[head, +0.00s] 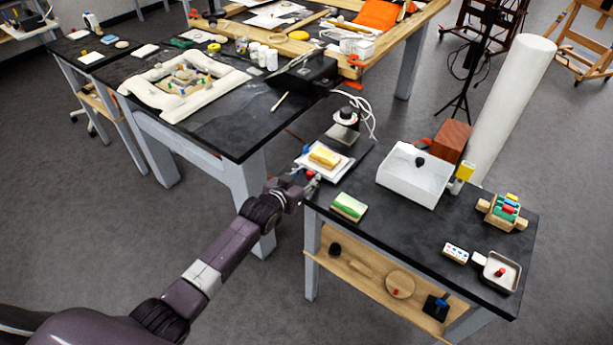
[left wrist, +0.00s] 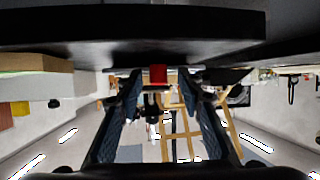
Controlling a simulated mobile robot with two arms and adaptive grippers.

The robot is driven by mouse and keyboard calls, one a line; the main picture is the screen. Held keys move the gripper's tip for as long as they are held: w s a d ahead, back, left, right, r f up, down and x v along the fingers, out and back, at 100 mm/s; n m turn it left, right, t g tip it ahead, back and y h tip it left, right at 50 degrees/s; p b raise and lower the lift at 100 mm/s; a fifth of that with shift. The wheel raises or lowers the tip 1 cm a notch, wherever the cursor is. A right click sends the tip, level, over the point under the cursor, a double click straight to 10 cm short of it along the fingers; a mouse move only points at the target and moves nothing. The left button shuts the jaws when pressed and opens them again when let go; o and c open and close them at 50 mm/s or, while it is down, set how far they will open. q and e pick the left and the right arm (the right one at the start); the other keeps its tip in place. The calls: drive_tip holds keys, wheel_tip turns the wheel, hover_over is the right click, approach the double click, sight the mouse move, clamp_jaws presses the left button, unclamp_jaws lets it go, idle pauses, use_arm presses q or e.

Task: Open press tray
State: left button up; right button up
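My left gripper (head: 309,183) is at the left edge of the near dark table, beside a white plate-like tray (head: 340,172) carrying a yellow block (head: 325,157). In the left wrist view, my left gripper (left wrist: 160,82) is open, with one finger on each side. A small red piece (left wrist: 158,74) shows between the fingertips with gaps on both sides, against a black slab (left wrist: 130,30). I cannot tell whether the red piece is part of the press tray. My right gripper is out of view.
A green-topped block (head: 349,207), a white open box (head: 415,172), a peg block (head: 503,211) and a small metal tray (head: 501,271) stand on the same table. A larger work table (head: 225,130) stands at the left, with a floor gap between.

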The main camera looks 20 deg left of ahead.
use_arm(q)
drive_tip(key=shift+s+r, duration=0.15)
drive_tip(key=shift+s, duration=0.25)
drive_tip(key=v, duration=1.1)
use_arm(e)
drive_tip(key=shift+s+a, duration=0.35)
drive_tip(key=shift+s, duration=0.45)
use_arm(q)
drive_tip(key=shift+a, duration=0.1)
